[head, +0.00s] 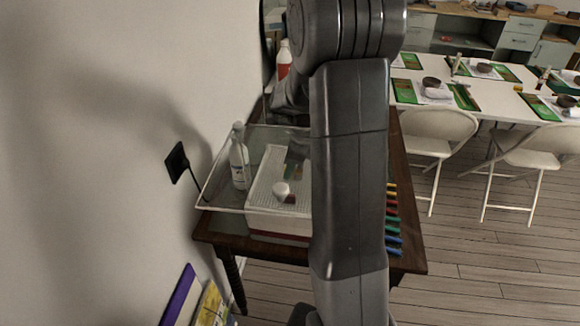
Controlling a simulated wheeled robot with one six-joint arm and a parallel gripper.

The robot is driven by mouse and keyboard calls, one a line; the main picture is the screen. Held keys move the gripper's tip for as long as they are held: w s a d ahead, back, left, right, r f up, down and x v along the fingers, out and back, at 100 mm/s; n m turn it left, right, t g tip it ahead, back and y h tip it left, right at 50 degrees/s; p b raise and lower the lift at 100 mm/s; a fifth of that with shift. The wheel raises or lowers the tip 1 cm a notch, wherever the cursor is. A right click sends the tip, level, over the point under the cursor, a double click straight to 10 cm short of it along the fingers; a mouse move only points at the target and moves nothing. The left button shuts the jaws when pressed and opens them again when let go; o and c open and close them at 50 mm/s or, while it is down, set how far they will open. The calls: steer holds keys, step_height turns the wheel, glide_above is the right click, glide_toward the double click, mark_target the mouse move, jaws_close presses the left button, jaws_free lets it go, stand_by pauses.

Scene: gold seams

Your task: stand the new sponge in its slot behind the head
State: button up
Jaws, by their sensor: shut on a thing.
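My gripper (296,158) shows only in part in the head view, low inside a clear-walled enclosure, left of my big grey arm link. It is shut on a small green and orange piece, which looks like the new sponge (292,171). The piece is above a white perforated bed (263,190). A small white rounded thing (281,189) with a brown block (290,199) beside it is just below, on or over the bed. My arm hides the right part of the enclosure; I cannot make out the slot or the head.
The clear enclosure (222,209) stands on a dark wooden table (408,248). A white bottle (239,163) is close to my gripper's left. A red-labelled bottle (284,62) is behind. Coloured pens (393,226) lie at the right edge. The wall is close on the left.

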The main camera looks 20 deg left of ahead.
steer(key=o, duration=1)
steer(key=shift+r, duration=0.1)
steer(key=shift+r+p, duration=3.3)
steer(key=shift+r, duration=0.15)
steer(key=shift+f, duration=0.15)
step_height(320, 180, down, 7)
steer(key=b, duration=0.6)
